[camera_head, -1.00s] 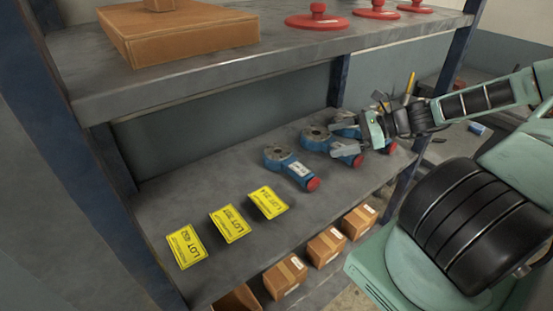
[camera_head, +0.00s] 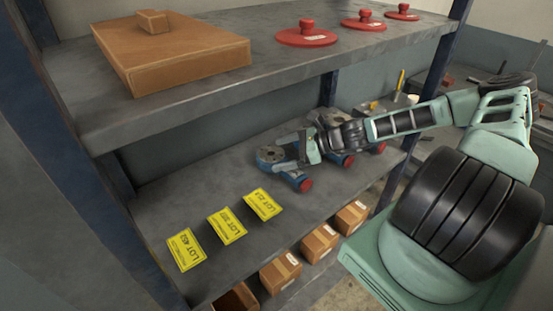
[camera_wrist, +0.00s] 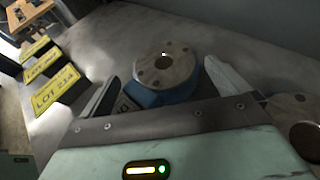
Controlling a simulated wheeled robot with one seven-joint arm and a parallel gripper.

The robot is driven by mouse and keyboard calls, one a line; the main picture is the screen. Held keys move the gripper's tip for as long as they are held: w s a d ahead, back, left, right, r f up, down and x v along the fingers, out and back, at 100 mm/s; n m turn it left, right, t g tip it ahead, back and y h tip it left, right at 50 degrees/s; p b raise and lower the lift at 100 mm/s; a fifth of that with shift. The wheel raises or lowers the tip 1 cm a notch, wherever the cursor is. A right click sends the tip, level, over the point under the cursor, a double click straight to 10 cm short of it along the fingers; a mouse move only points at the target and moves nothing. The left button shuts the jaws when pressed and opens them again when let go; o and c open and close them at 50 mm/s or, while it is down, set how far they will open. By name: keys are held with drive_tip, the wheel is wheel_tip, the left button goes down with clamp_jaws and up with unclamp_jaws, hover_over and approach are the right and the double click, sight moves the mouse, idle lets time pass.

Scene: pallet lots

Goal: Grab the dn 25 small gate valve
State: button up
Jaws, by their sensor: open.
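Several blue valves with grey round flanges and red ends stand in a row on the middle shelf. The leftmost valve (camera_head: 268,156) is at my gripper (camera_head: 281,152); its red end points toward the shelf's front. In the wrist view, this valve's flange (camera_wrist: 168,68) lies between my two open fingers (camera_wrist: 162,72), with blue body below it. I cannot tell whether the fingers touch it. My gripper hides part of its body. A second valve (camera_wrist: 300,128) shows at the right edge of the wrist view. Size markings are not readable, so I cannot tell which is DN 25.
Yellow lot cards (camera_head: 227,225) lie left of the valves, with bare shelf between. The upper shelf (camera_head: 200,100) overhangs, holding a brown box (camera_head: 170,55) and red lidded discs (camera_head: 306,37). Small cartons (camera_head: 281,271) stand on the shelf below. A blue post (camera_head: 440,75) is at right.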

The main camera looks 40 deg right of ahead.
drive_tip(key=shift+w+a+f, duration=0.1)
drive_tip(key=shift+w+a, duration=0.1)
drive_tip(key=c, duration=1.5)
drive_tip(key=shift+r, duration=0.2)
